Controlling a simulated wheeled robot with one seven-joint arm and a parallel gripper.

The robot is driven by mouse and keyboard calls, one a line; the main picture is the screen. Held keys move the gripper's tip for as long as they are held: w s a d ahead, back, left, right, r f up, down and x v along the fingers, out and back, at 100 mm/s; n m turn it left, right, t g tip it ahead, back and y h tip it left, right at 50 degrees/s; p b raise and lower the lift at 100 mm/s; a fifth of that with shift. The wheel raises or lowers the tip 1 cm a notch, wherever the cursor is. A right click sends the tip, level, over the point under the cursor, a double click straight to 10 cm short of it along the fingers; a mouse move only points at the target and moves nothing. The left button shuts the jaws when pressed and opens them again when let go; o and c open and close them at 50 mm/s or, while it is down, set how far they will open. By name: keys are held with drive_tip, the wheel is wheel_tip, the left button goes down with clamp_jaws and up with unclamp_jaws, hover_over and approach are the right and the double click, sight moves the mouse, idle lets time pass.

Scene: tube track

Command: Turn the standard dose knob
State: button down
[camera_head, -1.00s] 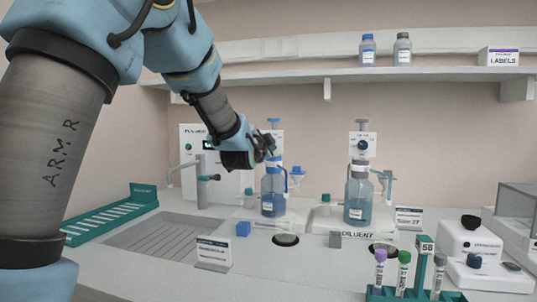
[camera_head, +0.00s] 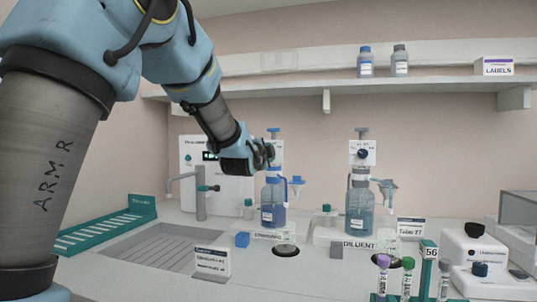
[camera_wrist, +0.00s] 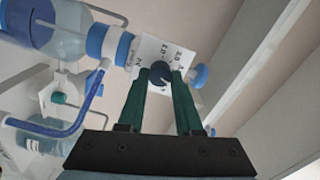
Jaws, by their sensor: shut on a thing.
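The left dispenser bottle (camera_head: 273,205) has blue fittings and blue liquid, and stands at the middle of the bench. Its white dial card (camera_head: 278,153) sits above the bottle, partly hidden by my gripper (camera_head: 264,155). In the wrist view the dark round dose knob (camera_wrist: 160,73) sits in front of the dial card (camera_wrist: 152,50). My gripper's green fingers (camera_wrist: 161,80) are shut on the knob, one on each side. The knob's pointer cannot be made out.
A second dispenser bottle (camera_head: 360,209) with its own dial stands to the right behind the DILUENT label (camera_head: 360,245). A tap (camera_head: 200,190) stands to the left. A shelf (camera_head: 330,93) runs above. Tubes in a rack (camera_head: 427,272) stand at the front right.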

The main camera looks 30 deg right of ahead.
drive_tip(key=c, duration=0.6)
unclamp_jaws()
drive_tip(key=b+v, duration=0.2)
drive_tip(key=v, duration=0.8)
drive_tip(key=shift+s+a, duration=0.3)
